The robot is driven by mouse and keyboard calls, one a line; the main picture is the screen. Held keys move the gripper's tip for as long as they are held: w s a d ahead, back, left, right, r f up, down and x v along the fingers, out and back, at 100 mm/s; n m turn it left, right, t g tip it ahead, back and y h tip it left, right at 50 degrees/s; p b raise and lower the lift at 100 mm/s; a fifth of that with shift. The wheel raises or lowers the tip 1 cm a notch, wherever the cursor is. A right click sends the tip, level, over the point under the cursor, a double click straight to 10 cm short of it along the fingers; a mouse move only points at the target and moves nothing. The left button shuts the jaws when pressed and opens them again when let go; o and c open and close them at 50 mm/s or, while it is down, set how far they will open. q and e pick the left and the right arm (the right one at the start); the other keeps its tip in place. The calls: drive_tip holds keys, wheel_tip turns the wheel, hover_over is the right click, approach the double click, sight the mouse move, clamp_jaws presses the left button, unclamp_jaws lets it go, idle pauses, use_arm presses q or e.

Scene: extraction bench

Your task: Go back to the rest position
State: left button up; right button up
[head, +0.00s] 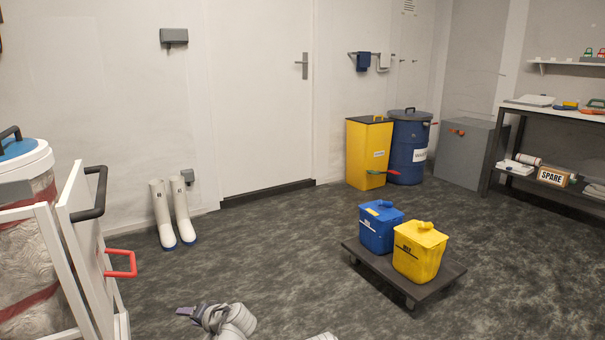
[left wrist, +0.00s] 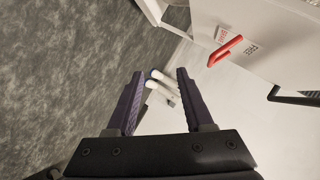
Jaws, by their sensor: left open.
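My left gripper (head: 196,314) shows low in the head view, left of centre, above the dark floor. In the left wrist view its two dark fingers (left wrist: 158,88) stand apart with nothing between them but the distant floor, wall and white boots (left wrist: 162,86). A white cart (head: 85,240) with a dark handle and a red lever (head: 122,264) stands to the left of the gripper, apart from it. The red lever (left wrist: 226,51) also shows in the left wrist view, beside the words FREE and BRAKE. My right gripper is not seen; only a small pale piece of arm shows at the bottom edge.
A low dark dolly (head: 437,285) carries a blue bin (head: 380,232) and a yellow bin (head: 417,256). White boots (head: 162,215) stand by the wall. A yellow cabinet (head: 368,152) and blue drum (head: 407,150) stand at the back. The floor between cart and dolly is clear.

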use_arm(q)
drive_tip(key=s+d+m+g+h+p, duration=0.1)
drive_tip(key=s+d+g+h+p, duration=0.3)
drive_tip(key=s+d, duration=0.6)
drive_tip(key=s+d+m+g+h+p, duration=0.1)
drive_tip(key=s+d+g+h+p, duration=0.25)
drive_tip(key=s+d+p, duration=0.65)
drive_tip(key=w+d+r+h+p, duration=0.1)
drive_tip(key=d+r+p, duration=0.2)
drive_tip(key=r+p, duration=3)
wheel_tip(320, 180, up, 5)
drive_tip(key=shift+w+f+p, duration=0.1)
drive_tip(key=shift+w+p, duration=0.1)
drive_tip(key=shift+p, duration=0.1)
drive_tip(key=shift+t, duration=0.25)
